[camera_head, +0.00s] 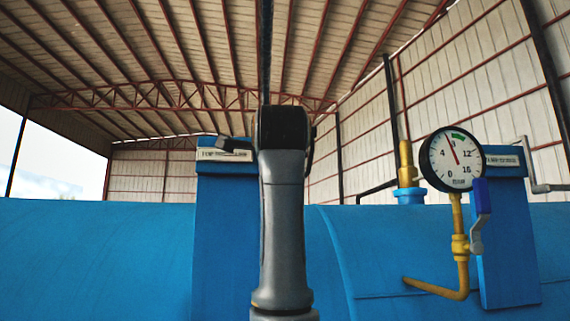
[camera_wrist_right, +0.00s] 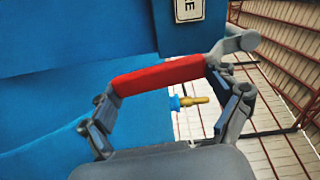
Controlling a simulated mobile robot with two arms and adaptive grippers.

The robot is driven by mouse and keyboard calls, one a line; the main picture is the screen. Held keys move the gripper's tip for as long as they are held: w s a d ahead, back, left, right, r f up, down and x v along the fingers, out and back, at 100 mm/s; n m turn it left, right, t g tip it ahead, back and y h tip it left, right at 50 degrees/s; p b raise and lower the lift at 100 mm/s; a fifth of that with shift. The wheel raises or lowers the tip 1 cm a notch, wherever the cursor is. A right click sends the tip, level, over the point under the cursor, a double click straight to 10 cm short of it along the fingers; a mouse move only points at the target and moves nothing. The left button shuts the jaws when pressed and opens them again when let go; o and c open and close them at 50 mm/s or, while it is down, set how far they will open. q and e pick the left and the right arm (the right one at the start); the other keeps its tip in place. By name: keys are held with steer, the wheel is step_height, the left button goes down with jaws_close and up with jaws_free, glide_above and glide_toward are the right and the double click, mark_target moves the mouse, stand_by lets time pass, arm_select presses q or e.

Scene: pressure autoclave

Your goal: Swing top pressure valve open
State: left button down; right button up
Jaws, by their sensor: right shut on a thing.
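The valve's red handle (camera_wrist_right: 160,77) lies between the fingers of my right gripper (camera_wrist_right: 166,88) in the right wrist view, and the gripper is shut on it. The handle's right end joins a grey metal valve part (camera_wrist_right: 238,44). In the head view my right arm stands upright in the middle and hides the red handle and most of the gripper. A grey lever-like piece (camera_head: 222,143) shows left of the arm, by a partly covered label plate (camera_head: 213,155) on a blue post (camera_head: 215,230). My left gripper is not in view.
The blue autoclave body (camera_head: 90,260) spans the front. To the right stand a round gauge (camera_head: 453,159), its needle left of vertical, a yellow pipe (camera_head: 462,270), a blue-handled valve (camera_head: 482,197) and a brass fitting (camera_head: 406,165). Another blue post (camera_head: 510,250) stands behind the gauge.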

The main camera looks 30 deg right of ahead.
steer(key=shift+w+a+f+m, duration=0.1)
steer(key=shift+w+a+m, duration=0.2)
steer(key=shift+a+m, duration=0.2)
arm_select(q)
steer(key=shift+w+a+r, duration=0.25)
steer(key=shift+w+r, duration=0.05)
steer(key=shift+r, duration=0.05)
arm_select(e)
steer(key=shift+w+a+f+m, duration=0.1)
steer(key=shift+w+a+m, duration=0.1)
steer(key=shift+m, duration=0.2)
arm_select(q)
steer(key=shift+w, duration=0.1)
arm_select(e)
steer(key=o, duration=1.4)
steer(key=shift+o, duration=0.2)
steer(key=shift+s, duration=0.1)
steer(key=v, duration=1.2)
